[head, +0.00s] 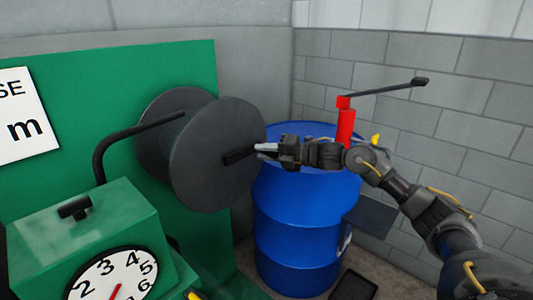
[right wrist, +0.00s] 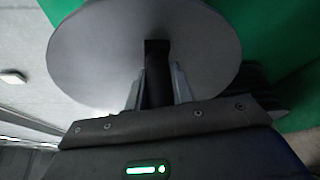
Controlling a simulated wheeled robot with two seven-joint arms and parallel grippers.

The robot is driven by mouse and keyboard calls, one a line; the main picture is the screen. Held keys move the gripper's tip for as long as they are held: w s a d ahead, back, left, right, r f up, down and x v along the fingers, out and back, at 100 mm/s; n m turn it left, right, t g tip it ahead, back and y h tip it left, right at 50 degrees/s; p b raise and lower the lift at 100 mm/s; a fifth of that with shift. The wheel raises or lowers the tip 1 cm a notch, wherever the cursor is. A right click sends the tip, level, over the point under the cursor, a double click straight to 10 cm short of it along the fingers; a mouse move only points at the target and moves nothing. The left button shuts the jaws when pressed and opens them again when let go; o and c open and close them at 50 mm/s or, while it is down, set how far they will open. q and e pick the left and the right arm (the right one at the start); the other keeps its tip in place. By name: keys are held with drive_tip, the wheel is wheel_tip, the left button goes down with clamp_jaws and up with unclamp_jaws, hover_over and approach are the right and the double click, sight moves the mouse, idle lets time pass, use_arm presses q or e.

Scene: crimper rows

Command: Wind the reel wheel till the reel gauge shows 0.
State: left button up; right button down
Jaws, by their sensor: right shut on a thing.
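The reel wheel (head: 213,165) is a dark grey spool with two round discs, mounted on a green panel. A short black crank handle (head: 238,156) sticks out from its front disc. My right gripper (head: 264,151) is shut on this handle, at the disc's right side. In the right wrist view, the handle (right wrist: 157,65) stands between the two fingers, in front of the disc (right wrist: 105,55). The reel gauge (head: 95,281) is a white dial at the lower left. Digits from 2 to 6 and a red needle show; its lower part is cut off. My left gripper is out of view.
A blue drum (head: 295,215) stands behind and below my right gripper. A red pump with a black lever (head: 385,89) rises above it. A bent black bar (head: 125,135) runs left of the wheel. A green box (head: 85,225) holds the gauge. Grey block walls close the back.

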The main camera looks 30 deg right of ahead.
drive_tip(key=shift+r, duration=0.2)
drive_tip(key=c, duration=1.2)
unclamp_jaws()
drive_tip(key=shift+a+f, duration=0.1)
drive_tip(key=shift+s+d+f, duration=0.1)
drive_tip(key=shift+s+d, duration=0.1)
drive_tip(key=shift+d, duration=0.1)
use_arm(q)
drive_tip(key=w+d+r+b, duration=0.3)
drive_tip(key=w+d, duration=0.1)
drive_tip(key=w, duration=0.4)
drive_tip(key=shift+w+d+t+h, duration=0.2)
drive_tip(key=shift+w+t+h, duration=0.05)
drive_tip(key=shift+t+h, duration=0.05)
use_arm(e)
drive_tip(key=v, duration=1)
